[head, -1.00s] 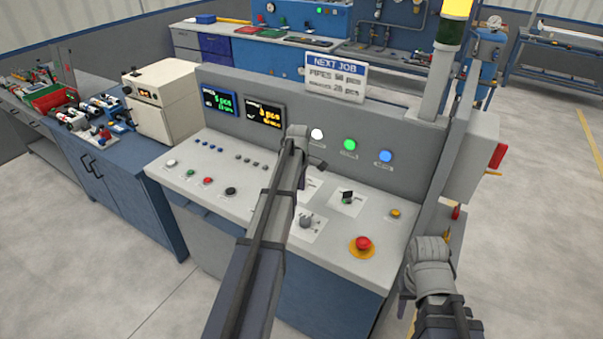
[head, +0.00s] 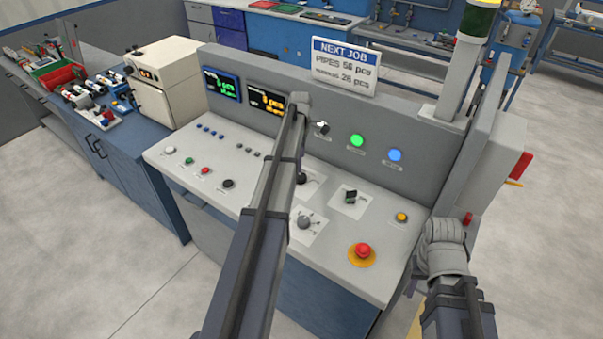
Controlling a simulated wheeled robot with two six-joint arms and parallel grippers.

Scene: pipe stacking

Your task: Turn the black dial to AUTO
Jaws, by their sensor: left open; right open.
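A black knob (head: 301,178) sits on a white plate on the sloped panel, partly hidden by my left arm. Its setting is too small to read. Nearer, a grey dial (head: 305,221) stands on a second white plate. To the right, a black switch with a green mark (head: 350,197) stands on a third.
A red emergency button (head: 362,252) and an amber button (head: 401,217) sit at the panel's right. Green (head: 357,140) and blue (head: 395,155) lamps glow on the upright board. A grey post (head: 463,75) and side wall bound the right. Several small buttons lie left of my arm.

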